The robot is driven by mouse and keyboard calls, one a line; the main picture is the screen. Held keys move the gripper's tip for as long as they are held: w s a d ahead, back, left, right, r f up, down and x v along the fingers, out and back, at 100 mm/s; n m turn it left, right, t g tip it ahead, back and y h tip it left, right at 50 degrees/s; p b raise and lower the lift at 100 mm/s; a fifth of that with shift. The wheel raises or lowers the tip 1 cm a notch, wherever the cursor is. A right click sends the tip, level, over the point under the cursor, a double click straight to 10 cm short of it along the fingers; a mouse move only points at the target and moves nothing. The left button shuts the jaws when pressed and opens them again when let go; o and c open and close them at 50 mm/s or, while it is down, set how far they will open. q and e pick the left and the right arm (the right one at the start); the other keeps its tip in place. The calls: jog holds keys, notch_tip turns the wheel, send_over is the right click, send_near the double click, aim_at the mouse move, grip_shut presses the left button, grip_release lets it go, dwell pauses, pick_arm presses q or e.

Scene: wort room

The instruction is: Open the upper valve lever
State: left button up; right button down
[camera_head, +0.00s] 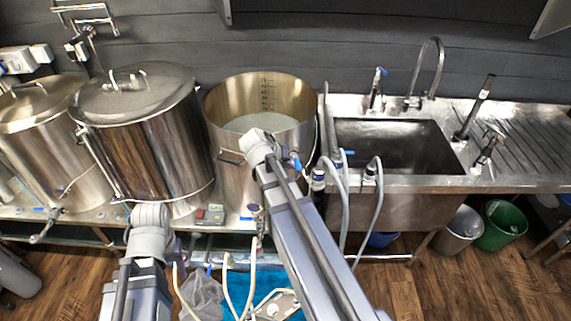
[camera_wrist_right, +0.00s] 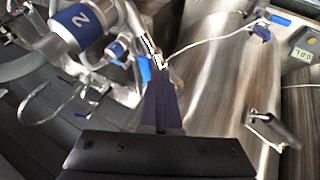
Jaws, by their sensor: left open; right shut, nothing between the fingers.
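In the right wrist view, my right gripper (camera_wrist_right: 157,68) is shut and empty, its dark fingers forming a narrow wedge. A blue valve lever (camera_wrist_right: 145,70) lies right beside the fingertips; I cannot tell whether they touch. In the head view a blue lever (camera_head: 296,162) shows at the right side of the open kettle (camera_head: 215,150), beside my right arm. That arm crosses in front of the kettle and hides its own gripper and part of the valve. My left arm stands in front of the lidded middle kettle (camera_head: 150,150); its gripper fingers do not show.
A steel sink (camera_head: 395,187) with a tap (camera_head: 438,70) and grey hoses (camera_head: 375,215) is right of the kettle. Another lidded kettle (camera_head: 40,150) stands at far left.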

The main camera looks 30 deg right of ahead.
aim_at(299, 169)
jog(key=shift+s+d+n+t, duration=0.15)
jog(key=shift+s+d+n, duration=0.1)
jog(key=shift+s+d, duration=0.3)
jog(key=shift+s+d+n+t, duration=0.15)
jog(key=shift+s+d+n, duration=0.15)
jog(key=shift+d, duration=0.45)
pick_arm(q)
jog(key=shift+a, duration=0.1)
pick_arm(e)
jog(key=shift+s, duration=0.1)
